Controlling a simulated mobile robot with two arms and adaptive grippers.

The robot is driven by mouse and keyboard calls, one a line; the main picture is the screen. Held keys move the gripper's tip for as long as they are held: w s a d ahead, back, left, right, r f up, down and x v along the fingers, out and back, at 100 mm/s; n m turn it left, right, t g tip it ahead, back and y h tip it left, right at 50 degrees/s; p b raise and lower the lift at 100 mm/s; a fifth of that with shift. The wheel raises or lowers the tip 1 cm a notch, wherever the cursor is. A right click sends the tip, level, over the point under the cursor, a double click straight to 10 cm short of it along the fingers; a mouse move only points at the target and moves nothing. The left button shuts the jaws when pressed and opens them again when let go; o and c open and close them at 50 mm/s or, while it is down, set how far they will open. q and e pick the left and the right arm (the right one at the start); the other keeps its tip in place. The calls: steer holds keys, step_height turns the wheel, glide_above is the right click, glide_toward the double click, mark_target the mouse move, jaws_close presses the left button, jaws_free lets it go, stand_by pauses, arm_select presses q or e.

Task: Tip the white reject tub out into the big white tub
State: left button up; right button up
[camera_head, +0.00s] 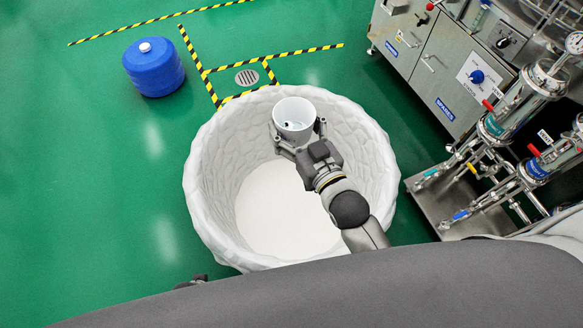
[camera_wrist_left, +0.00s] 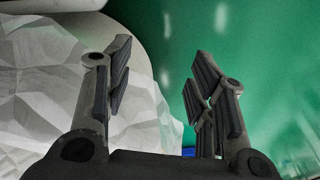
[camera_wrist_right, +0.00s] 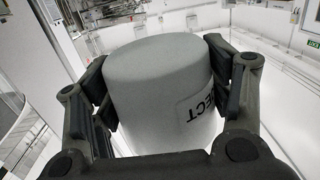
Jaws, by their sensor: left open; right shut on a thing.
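The white reject tub (camera_head: 294,117) is held by my right gripper (camera_head: 299,138) over the far part of the big white tub (camera_head: 212,150). In the head view its open mouth faces up toward the camera, and a small dark item shows inside. In the right wrist view the reject tub (camera_wrist_right: 160,85) sits between both fingers of my right gripper (camera_wrist_right: 165,95), with part of a dark label showing. The big tub's floor looks bare and white. My left gripper (camera_wrist_left: 158,95) is open and empty beside the big tub's outer wall (camera_wrist_left: 50,90); it is mostly hidden in the head view.
A blue drum (camera_head: 153,68) stands on the green floor at the upper left. Yellow-black tape (camera_head: 200,65) and a floor drain (camera_head: 247,77) lie beyond the big tub. A steel machine (camera_head: 430,65) with pipes and valves (camera_head: 500,150) stands at the right. The floor at left is clear.

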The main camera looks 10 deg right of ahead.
arm_select(q)
steer(key=w+d+r+t+b, duration=0.1)
steer(key=w+r+t+b, duration=0.2)
steer(key=b, duration=0.6)
steer(key=w+d+r+t+h+b, duration=0.1)
steer(key=w+r+t+b, duration=0.1)
steer(key=w+r+b, duration=0.6)
step_height(320, 180, up, 2)
steer(key=shift+d+r+t+b, duration=0.1)
steer(key=shift+d+t+b, duration=0.3)
steer(key=shift+b, duration=0.8)
arm_select(e)
steer(key=a+f+y, duration=0.1)
steer(key=a+f, duration=0.2)
steer(key=f, duration=1.2)
steer(key=s+a+f+n+y, duration=0.1)
steer(key=a+f, duration=0.2)
steer(key=f, duration=1.3)
steer(key=shift+f+n+g, duration=0.2)
steer(key=shift+n+g, duration=0.1)
arm_select(q)
steer(key=shift+w, duration=0.1)
arm_select(e)
steer(key=shift+f, duration=0.15)
